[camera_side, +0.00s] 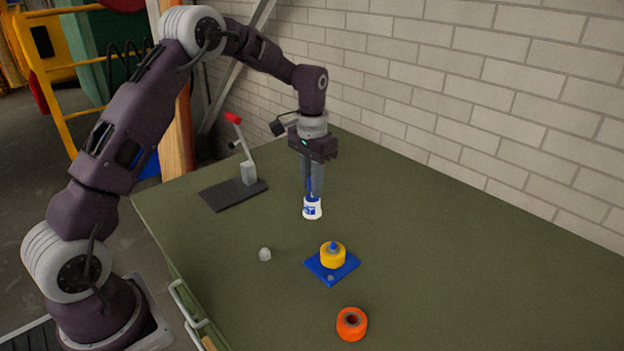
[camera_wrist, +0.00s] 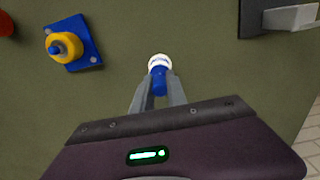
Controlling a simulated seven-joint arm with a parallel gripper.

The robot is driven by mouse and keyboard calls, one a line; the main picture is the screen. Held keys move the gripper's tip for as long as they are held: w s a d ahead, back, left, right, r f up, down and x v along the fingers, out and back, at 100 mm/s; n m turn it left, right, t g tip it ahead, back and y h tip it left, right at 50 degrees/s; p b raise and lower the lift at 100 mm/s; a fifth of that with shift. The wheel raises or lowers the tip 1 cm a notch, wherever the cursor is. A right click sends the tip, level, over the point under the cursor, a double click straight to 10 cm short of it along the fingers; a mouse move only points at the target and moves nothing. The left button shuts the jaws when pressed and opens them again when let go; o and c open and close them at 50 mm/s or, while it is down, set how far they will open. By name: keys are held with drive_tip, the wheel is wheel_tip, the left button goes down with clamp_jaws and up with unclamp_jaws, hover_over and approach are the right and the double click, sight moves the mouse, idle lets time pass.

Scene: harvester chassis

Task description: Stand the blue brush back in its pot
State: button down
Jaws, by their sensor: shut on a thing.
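The blue brush (camera_side: 309,182) is upright between the fingers of my gripper (camera_side: 312,190), which is shut on it. The white pot (camera_side: 312,211) with a blue label stands on the green table directly below the fingertips. The brush's lower end meets the pot's mouth in the side view; how far it is inside, I cannot tell. In the wrist view, the blue brush (camera_wrist: 158,83) shows between the fingertips (camera_wrist: 158,92), and the white pot (camera_wrist: 160,61) shows just beyond it. The fingers hide part of the brush.
A yellow ring (camera_side: 332,258) sits on a blue plate (camera_side: 319,272) in front of the pot. An orange ring (camera_side: 352,324) and a small grey ball (camera_side: 265,254) lie nearer. A red-handled lever on a dark base (camera_side: 218,197) stands at left. The table's right side is clear.

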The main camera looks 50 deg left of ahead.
drive_tip(key=c, duration=1.3)
unclamp_jaws()
drive_tip(key=shift+o, duration=0.2)
wheel_tip(320, 180, up, 7)
drive_tip(key=shift+r, duration=0.1)
